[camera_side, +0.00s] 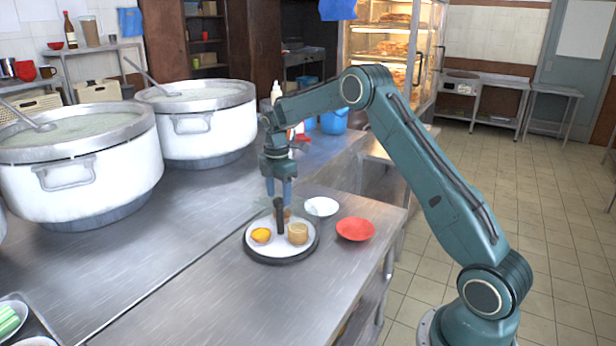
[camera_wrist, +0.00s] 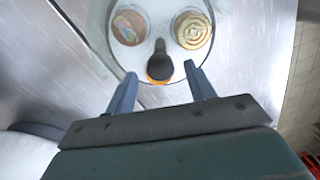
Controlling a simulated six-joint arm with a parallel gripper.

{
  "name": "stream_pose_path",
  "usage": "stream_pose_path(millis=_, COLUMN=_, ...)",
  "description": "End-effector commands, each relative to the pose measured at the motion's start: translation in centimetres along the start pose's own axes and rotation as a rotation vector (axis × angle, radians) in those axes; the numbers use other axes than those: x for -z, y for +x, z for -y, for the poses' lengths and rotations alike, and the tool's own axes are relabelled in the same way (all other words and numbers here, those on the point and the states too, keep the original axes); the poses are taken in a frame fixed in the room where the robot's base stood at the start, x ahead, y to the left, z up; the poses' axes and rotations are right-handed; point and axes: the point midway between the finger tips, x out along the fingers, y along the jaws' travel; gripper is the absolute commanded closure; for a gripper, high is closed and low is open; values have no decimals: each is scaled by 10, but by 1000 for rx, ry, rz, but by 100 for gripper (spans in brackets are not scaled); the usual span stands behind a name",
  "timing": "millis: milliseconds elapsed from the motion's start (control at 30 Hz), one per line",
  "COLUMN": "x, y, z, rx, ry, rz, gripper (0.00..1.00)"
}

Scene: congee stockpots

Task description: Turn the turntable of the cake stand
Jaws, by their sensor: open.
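The cake stand is a low round turntable (camera_side: 283,257) with a white top and dark rim on the steel counter. A dark upright post (camera_side: 279,216) rises from it; in the wrist view the post (camera_wrist: 160,65) is seen from above. A yellow-orange pastry (camera_side: 261,235) and a tan round cake (camera_side: 298,233) sit on the top; a brownish item (camera_side: 287,213) is partly hidden behind the post. My gripper (camera_side: 279,190) points down above the stand, near the top of the post. In the wrist view its blue fingers (camera_wrist: 160,84) are apart, with nothing held between them.
A white bowl (camera_side: 321,206) and a red plate (camera_side: 355,229) stand close to the right of the stand. Two large white stockpots (camera_side: 80,178) (camera_side: 207,138) with ladles stand at the left. The counter in front of the stand is clear.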

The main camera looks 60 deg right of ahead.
Motion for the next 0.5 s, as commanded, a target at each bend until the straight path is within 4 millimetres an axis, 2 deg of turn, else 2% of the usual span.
stream_pose_path(millis=500, x=0, y=-83, z=-1, rx=-5, ry=0, rz=0, gripper=46)
